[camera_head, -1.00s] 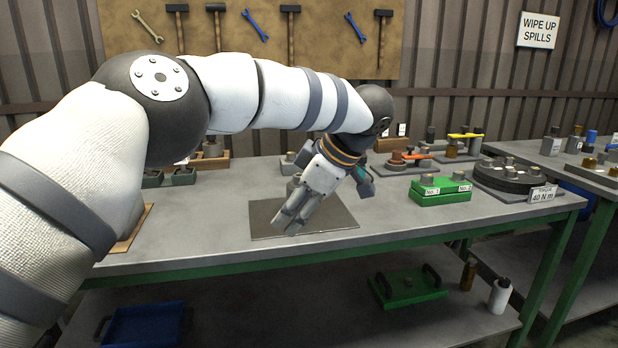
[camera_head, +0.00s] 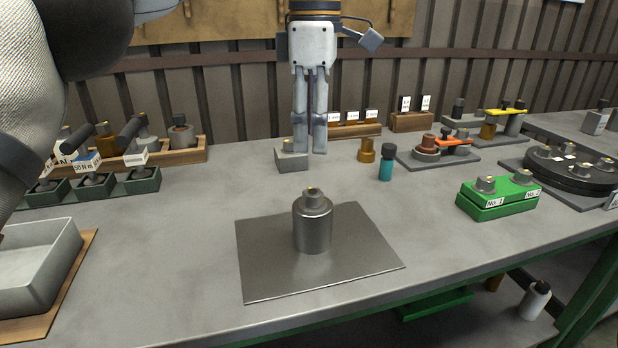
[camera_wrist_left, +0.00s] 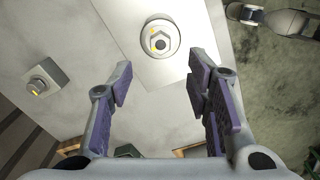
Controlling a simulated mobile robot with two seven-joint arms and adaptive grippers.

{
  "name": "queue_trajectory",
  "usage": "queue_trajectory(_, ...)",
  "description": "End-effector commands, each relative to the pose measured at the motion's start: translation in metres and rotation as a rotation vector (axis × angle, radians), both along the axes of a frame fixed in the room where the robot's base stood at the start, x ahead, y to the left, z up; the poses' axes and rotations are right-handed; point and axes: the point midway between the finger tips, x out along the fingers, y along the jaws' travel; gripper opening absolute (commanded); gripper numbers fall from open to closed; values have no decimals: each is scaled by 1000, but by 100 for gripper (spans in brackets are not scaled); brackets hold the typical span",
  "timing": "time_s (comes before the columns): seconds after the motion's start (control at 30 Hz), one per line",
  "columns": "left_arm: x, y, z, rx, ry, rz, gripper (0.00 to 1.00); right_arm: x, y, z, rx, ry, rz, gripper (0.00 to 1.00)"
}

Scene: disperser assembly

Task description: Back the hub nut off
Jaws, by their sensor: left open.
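A steel cylindrical hub (camera_head: 313,228) stands upright on a dark metal plate (camera_head: 265,275) in the middle of the bench. On its top is a small hub nut (camera_head: 312,194) with a yellowish mark. In the left wrist view the hub nut (camera_wrist_left: 159,42) shows from above as a hexagon on the round hub top, beyond the fingertips. My left gripper (camera_head: 309,151) points down, its fingers apart and empty, above and behind the hub in the head view. Its two purple-padded fingers (camera_wrist_left: 160,70) also show in the wrist view, touching nothing. My right gripper is not in view.
A brass fitting (camera_head: 367,150), a teal bottle (camera_head: 386,162) and a green block (camera_head: 498,198) stand to the right. A grey tray (camera_head: 38,270) is at left. The bench around the plate is clear.

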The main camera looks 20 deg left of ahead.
Motion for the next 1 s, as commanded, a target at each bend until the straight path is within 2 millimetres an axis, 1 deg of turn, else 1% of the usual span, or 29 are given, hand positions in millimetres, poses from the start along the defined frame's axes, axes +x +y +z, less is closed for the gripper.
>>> queue_trajectory(0.2, -2, 1, -53, 1, -1, 0, 45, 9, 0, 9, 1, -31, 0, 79)
queue_trajectory(0.3, -2, 1, -75, 0, -2, 1, 45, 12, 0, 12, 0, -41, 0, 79)
queue_trajectory(0.4, -1, 0, -89, -1, -2, 1, 45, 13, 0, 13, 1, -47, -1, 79)
queue_trajectory(0.53, -1, 0, -99, 0, -1, 1, 45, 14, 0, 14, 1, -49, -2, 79)
queue_trajectory(0.73, -1, 0, -101, 0, 0, 1, 45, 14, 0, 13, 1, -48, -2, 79)
queue_trajectory(0.77, -1, 0, -101, 0, 0, 1, 43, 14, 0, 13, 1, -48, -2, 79)
queue_trajectory(0.8, -1, 0, -101, 0, 0, 1, 34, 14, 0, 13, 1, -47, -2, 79)
queue_trajectory(0.87, -1, 0, -100, 0, 0, 1, 20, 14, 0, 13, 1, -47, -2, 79)
queue_trajectory(0.9, -1, 0, -100, 0, 0, 1, 11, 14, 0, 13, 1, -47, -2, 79)
queue_trajectory(0.93, -1, 0, -100, 0, 0, 1, 4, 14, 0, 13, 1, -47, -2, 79)
queue_trajectory(0.97, -1, 0, -100, 0, 0, 1, 0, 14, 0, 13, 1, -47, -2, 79)
queue_trajectory(1.0, -1, 0, -100, 0, 0, 1, 0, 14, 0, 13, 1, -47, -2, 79)
